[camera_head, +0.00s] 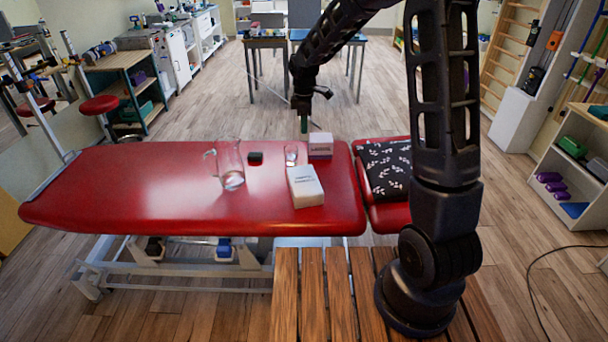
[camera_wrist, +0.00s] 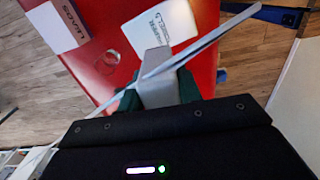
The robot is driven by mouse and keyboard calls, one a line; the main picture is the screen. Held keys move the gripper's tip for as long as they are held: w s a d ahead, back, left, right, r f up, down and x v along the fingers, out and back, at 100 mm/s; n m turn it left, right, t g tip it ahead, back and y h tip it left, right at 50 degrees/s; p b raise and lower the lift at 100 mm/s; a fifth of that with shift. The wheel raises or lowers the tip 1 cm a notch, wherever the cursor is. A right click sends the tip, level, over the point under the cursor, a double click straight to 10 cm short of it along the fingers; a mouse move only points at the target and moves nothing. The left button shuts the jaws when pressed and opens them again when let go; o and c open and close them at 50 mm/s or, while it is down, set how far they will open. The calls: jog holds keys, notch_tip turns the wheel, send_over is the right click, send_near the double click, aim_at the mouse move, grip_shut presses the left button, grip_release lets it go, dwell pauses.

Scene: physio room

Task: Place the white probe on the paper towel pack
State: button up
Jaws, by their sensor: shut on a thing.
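My gripper (camera_wrist: 158,92), with green fingertips, is shut on the white probe (camera_wrist: 155,85), a pale piece with a thin white strip or cable crossing it in the wrist view. In the head view my gripper (camera_head: 304,124) hangs above the far edge of the red table, and the probe cannot be made out there. The white paper towel pack (camera_head: 305,186) lies on the red table, nearer to the head camera than my gripper. In the wrist view the pack (camera_wrist: 165,27) shows beyond the probe, partly covered by it. The probe appears apart from the pack.
A white-and-mauve box (camera_head: 320,146) stands just behind the pack. A small glass (camera_head: 291,154), a dark block (camera_head: 255,157) and a clear jug (camera_head: 230,165) stand to the left on the red table (camera_head: 130,190). A patterned black cloth (camera_head: 386,168) lies at right.

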notch_tip(320, 180, down, 19)
jog(key=shift+r, duration=0.1)
dwell(0.5)
jog(key=o, duration=1.1)
